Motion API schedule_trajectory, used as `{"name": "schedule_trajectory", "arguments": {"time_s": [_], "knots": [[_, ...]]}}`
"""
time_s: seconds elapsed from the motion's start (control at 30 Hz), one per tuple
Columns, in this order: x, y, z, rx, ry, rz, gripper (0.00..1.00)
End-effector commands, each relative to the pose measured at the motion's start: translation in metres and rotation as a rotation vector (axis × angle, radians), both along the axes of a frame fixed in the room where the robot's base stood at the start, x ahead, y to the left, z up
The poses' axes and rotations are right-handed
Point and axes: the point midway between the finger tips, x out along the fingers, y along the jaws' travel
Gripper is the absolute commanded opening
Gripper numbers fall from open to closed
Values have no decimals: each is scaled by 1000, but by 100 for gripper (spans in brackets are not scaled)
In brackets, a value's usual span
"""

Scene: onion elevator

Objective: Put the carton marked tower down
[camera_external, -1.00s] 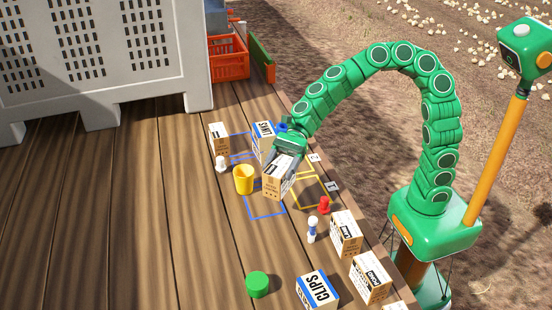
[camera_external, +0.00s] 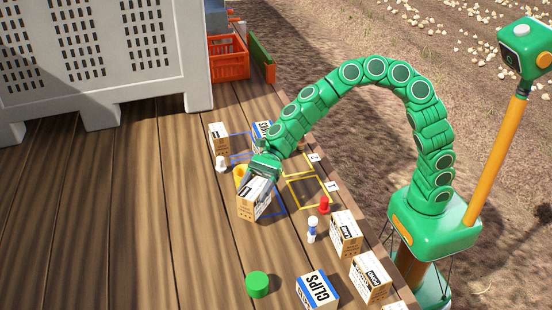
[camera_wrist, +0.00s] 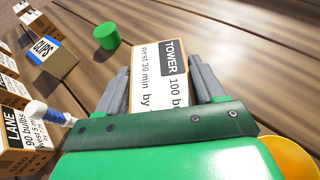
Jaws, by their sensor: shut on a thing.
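The carton marked TOWER (camera_wrist: 163,75) is white-topped with a black label and fills the middle of the wrist view. My gripper (camera_wrist: 163,88) is shut on it, one grey finger on each side. In the external view my gripper (camera_external: 262,174) holds the carton (camera_external: 254,198) at the left part of a blue outlined rectangle (camera_external: 274,208) on the planks. The carton partly hides that outline. Whether its underside touches the planks I cannot tell.
A yellow cup (camera_external: 239,175) stands close behind my gripper, partly hidden. Yellow outlines (camera_external: 307,190), a red piece (camera_external: 324,205), a white-blue bottle (camera_external: 312,229), and LANE (camera_external: 346,232), POND (camera_external: 371,277) and CLIPS (camera_external: 317,290) cartons lie rightward. A green cylinder (camera_external: 257,284) stands in front. Planks at left are clear.

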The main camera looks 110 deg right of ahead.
Motion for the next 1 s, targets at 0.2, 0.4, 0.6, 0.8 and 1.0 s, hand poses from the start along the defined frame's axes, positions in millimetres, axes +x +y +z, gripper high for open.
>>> {"name": "schedule_trajectory", "arguments": {"time_s": [0.2,0.4,0.6,0.8,1.0], "knots": [[4,1,-19,3,3,1,18],[4,1,-36,1,1,3,18],[4,1,-36,1,1,2,18],[4,1,-38,0,1,2,76],[4,1,-38,0,1,2,94]]}}
